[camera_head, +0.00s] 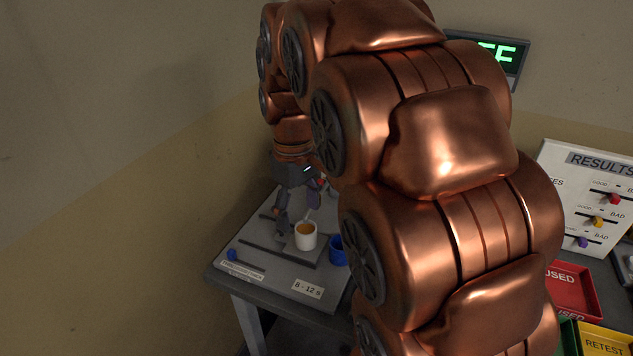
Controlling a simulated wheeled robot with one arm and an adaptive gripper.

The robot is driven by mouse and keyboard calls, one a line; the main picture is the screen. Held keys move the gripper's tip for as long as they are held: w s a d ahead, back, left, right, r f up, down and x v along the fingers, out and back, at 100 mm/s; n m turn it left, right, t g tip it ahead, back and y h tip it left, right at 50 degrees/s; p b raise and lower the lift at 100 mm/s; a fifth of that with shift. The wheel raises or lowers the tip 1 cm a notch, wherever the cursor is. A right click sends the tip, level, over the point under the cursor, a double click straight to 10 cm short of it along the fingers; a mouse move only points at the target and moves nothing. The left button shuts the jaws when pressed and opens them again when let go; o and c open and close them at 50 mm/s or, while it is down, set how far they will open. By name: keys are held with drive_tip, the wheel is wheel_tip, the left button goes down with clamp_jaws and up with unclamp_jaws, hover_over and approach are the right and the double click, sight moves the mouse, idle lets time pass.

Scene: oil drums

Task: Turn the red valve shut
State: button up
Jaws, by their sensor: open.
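My gripper (296,208) hangs over the small grey table at the far end of my copper arm, its dark fingers apart and pointing down. It is open, and I see nothing held between the fingers. A small red part (323,182) shows just right of the gripper, mostly hidden by my arm. It may be the red valve, but I cannot tell its shape or how far it is turned. A white cup (305,240) with amber liquid stands on the table below the gripper. I cannot tell whether the gripper touches anything.
A blue cup (338,252) stands right of the white cup, partly behind my arm. A label reading "8 - 12 s" (308,289) lies at the table's front. At right are a results board (580,180), a red tray (572,292) and a retest tray (603,340). A wall rises behind.

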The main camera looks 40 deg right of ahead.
drive_tip(key=w+d+n, duration=0.1)
drive_tip(key=w+d, duration=0.2)
drive_tip(key=w+d+r, duration=0.1)
drive_tip(key=w+d, duration=0.3)
drive_tip(key=w+d+n, duration=0.1)
drive_tip(key=w+d, duration=0.2)
drive_tip(key=d, duration=0.1)
drive_tip(key=shift+w+r+n+t, duration=0.3)
drive_tip(key=shift+r+t, duration=0.1)
drive_tip(key=shift+w+d+f, duration=0.1)
drive_tip(key=shift+w+d, duration=0.2)
drive_tip(key=shift+d, duration=0.2)
drive_tip(key=shift+f+p, duration=1)
drive_tip(key=shift+f, duration=2.8)
drive_tip(key=shift+c, duration=0.4)
drive_tip(key=c, duration=0.7)
drive_tip(key=shift+d, duration=0.15)
drive_tip(key=shift+c, duration=0.4)
